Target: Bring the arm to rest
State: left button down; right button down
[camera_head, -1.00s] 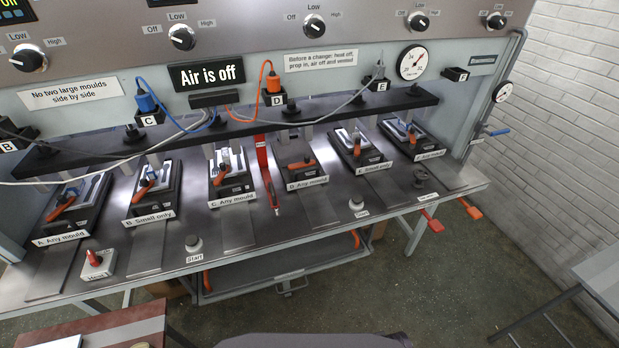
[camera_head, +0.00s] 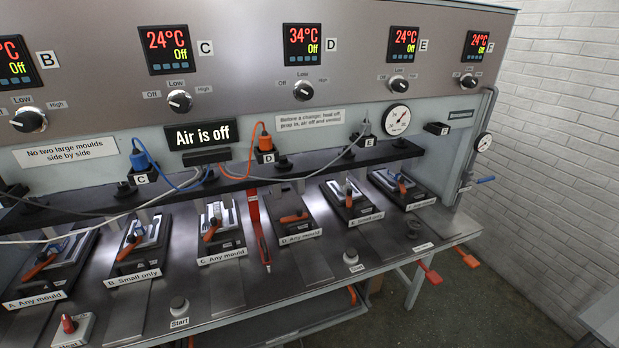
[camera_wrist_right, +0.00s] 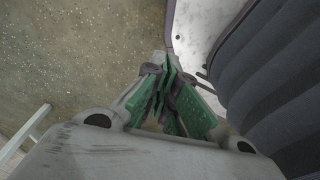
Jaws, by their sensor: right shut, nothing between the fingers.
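My right gripper (camera_wrist_right: 168,92) shows in the right wrist view. Its green-padded fingers are closed together with nothing between them. It hangs over the speckled floor (camera_wrist_right: 80,50), close to a dark ribbed part of my own body at the right. Neither gripper shows in the head view, and my left gripper is in no frame.
A spoon press bench (camera_head: 330,270) spans the head view, with several mould stations labelled A to F. Displays read 24°C at C, E and F and 34°C at D (camera_head: 303,40), all Off. The sign (camera_head: 200,134) reads "Air is off". Red handles (camera_head: 430,270) jut from the front right.

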jog(key=s+d+f, duration=0.1)
jog(key=s+f, duration=0.3)
jog(key=s, duration=0.4)
jog(key=shift+s+d, duration=0.35)
dwell(0.8)
